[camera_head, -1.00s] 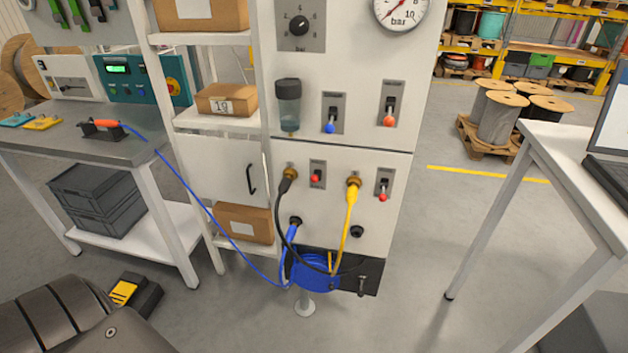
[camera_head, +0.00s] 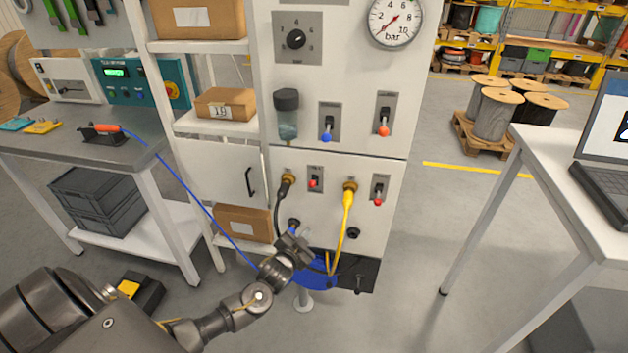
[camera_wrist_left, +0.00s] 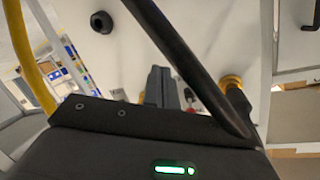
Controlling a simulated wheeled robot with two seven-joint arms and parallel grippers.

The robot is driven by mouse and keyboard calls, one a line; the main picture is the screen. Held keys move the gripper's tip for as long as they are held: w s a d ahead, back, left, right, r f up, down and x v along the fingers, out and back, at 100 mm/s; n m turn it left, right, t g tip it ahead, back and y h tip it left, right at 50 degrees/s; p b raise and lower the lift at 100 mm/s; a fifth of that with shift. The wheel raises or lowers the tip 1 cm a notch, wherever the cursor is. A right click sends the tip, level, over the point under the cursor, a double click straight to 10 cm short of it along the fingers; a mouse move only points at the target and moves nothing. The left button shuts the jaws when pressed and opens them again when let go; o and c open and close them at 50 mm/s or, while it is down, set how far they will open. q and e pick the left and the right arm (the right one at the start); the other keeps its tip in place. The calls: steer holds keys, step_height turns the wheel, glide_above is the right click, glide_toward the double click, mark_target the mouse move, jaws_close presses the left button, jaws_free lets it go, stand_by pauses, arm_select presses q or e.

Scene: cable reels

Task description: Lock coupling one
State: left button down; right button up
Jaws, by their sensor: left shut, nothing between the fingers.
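The left brass coupling (camera_head: 288,179) on the white panel has a black hose (camera_head: 280,206) plugged into it; a small plate with a red-tipped lever (camera_head: 314,183) is beside it. Which coupling is number one cannot be read. A second brass coupling (camera_head: 349,186) carries a yellow hose (camera_head: 345,222), with its own red-tipped lever (camera_head: 378,201). My left gripper (camera_head: 292,240) is below the left coupling, near the panel. In the left wrist view its fingers (camera_wrist_left: 158,87) are shut and empty. The black hose (camera_wrist_left: 190,65) crosses close in front there. The right gripper is not in view.
A blue hose (camera_head: 205,208) runs from the left bench (camera_head: 60,125) to a coil (camera_head: 318,273) under the panel, partly hidden by my gripper. Upper levers with blue (camera_head: 326,137) and red (camera_head: 384,131) tips sit above. A laptop table (camera_head: 560,160) stands right.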

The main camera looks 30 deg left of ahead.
mark_target(314, 184)
arm_select(q)
step_height(314, 184, up, 17)
steer(key=d+t+y, duration=0.1)
steer(key=t, duration=0.2)
steer(key=shift+s+d, duration=0.25)
steer(key=shift+d, duration=0.05)
steer(key=w+a+r+p, duration=0.1)
steer(key=w+a+p, duration=0.15)
steer(key=w, duration=0.75)
steer(key=f, duration=0.1)
steer(key=s+f, duration=0.1)
steer(key=a+f+p, duration=0.1)
steer(key=shift+s+f, duration=0.25)
